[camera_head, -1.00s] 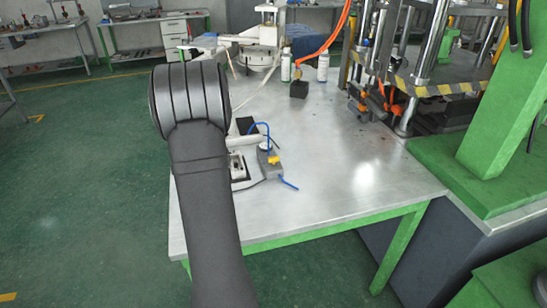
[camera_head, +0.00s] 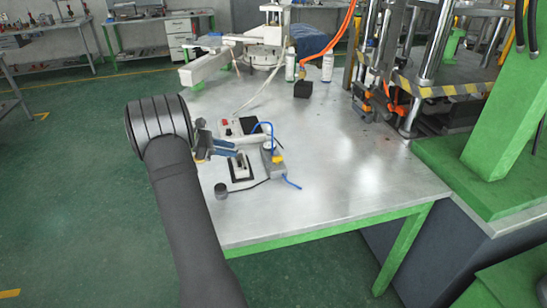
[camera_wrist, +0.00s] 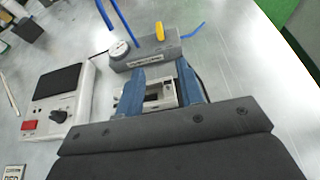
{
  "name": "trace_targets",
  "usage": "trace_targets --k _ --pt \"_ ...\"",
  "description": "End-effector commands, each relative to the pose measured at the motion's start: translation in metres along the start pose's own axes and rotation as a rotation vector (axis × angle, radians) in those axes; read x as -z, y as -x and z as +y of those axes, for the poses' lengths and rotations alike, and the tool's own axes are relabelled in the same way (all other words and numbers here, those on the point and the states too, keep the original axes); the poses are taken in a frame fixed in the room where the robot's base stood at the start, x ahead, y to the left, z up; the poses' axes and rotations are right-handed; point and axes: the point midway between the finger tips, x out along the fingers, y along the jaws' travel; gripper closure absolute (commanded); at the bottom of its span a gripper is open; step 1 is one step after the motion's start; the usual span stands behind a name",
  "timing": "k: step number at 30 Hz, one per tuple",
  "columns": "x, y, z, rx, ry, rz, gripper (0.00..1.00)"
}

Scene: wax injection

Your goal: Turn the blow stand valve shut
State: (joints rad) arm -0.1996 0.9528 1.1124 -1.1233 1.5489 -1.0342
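The blow stand is a grey block (camera_wrist: 143,57) with a round gauge (camera_wrist: 119,49) and a blue hose, on the metal table. Its yellow valve handle (camera_wrist: 159,32) stands up from the top near the right end, and it also shows in the head view (camera_head: 277,158). My gripper (camera_wrist: 158,72) has two blue fingers, spread apart with nothing held between them. The fingertips are on the near side of the block, apart from the yellow handle. In the head view, my gripper (camera_head: 237,151) is left of the block.
A light metal part (camera_wrist: 160,96) shows through the finger gap. A white control box (camera_wrist: 66,98) with a dark screen and red button lies left. A small dark cylinder (camera_head: 221,191) stands near the table's front-left. The table's right front (camera_head: 350,195) is clear.

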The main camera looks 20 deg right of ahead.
Motion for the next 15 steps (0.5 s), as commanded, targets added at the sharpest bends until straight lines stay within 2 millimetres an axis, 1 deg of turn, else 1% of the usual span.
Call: trace_targets --k 2,5,8,15 --pt "-0.002 -0.003 0.001 -0.003 0.01 -0.013 0.65" --pt "-0.002 -0.014 0.001 -0.002 0.01 -0.012 0.65" --pt "-0.002 -0.032 0.001 -0.001 0.009 -0.012 0.65" --pt "-0.002 -0.085 0.001 -0.001 0.009 -0.011 0.65"
